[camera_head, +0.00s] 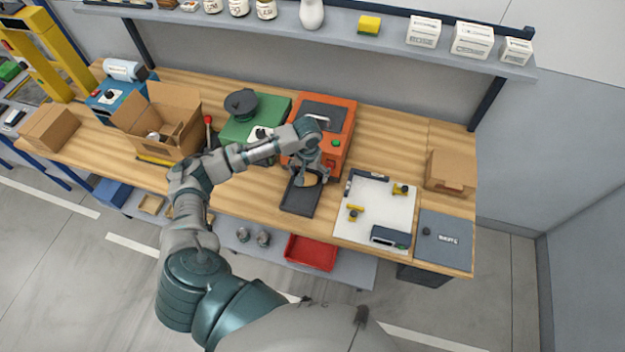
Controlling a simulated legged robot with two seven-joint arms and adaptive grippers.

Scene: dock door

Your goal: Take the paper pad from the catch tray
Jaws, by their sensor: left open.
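The dark catch tray (297,203) lies on the wooden bench, in front of the orange machine. A small tan pad (311,180), which looks like the paper pad, shows at the tray's back end, partly hidden by my gripper. My left gripper (308,174) is open and points down over the pad, with its fingers close around it. I cannot tell whether the fingers touch the pad. My right gripper is not in view.
The orange machine (337,125) stands right behind the gripper. A white board (375,215) with yellow clamps lies to the right. A green machine (270,110) and an open carton (160,115) are to the left. A shelf (290,20) runs above the bench.

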